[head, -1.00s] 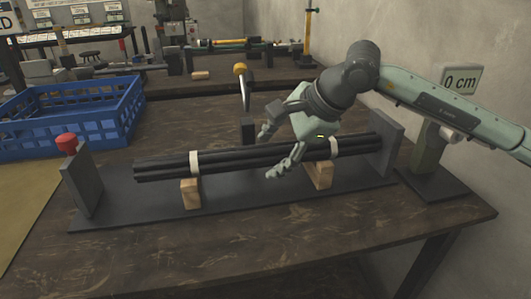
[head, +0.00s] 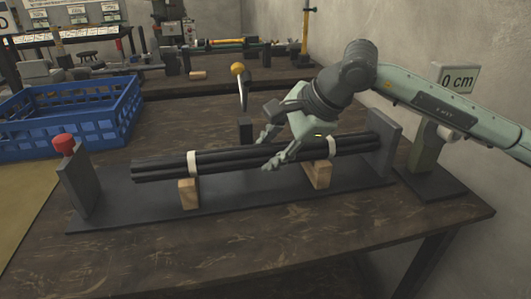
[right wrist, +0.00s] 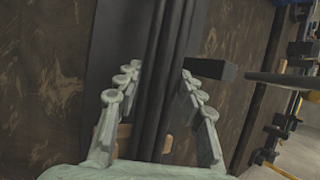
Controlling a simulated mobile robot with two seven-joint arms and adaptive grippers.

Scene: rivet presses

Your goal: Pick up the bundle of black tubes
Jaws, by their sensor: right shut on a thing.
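The bundle of black tubes (head: 230,160) lies across two wooden blocks on a dark base plate, with a white band near each end. My right gripper (head: 266,152) reaches it from above, right of its middle, with its fingers on opposite sides, shut on the tubes. In the right wrist view the bundle (right wrist: 157,70) runs between the fingers. The left wooden block (head: 188,193) and the right wooden block (head: 317,174) stand under the bundle. My left gripper is out of view.
A grey end plate with a red knob (head: 64,143) stands left of the bundle, another end plate (head: 384,145) at its right. A lever with an orange ball (head: 238,69) rises behind. A blue crate (head: 60,145) is at left. The table front (head: 270,235) is clear.

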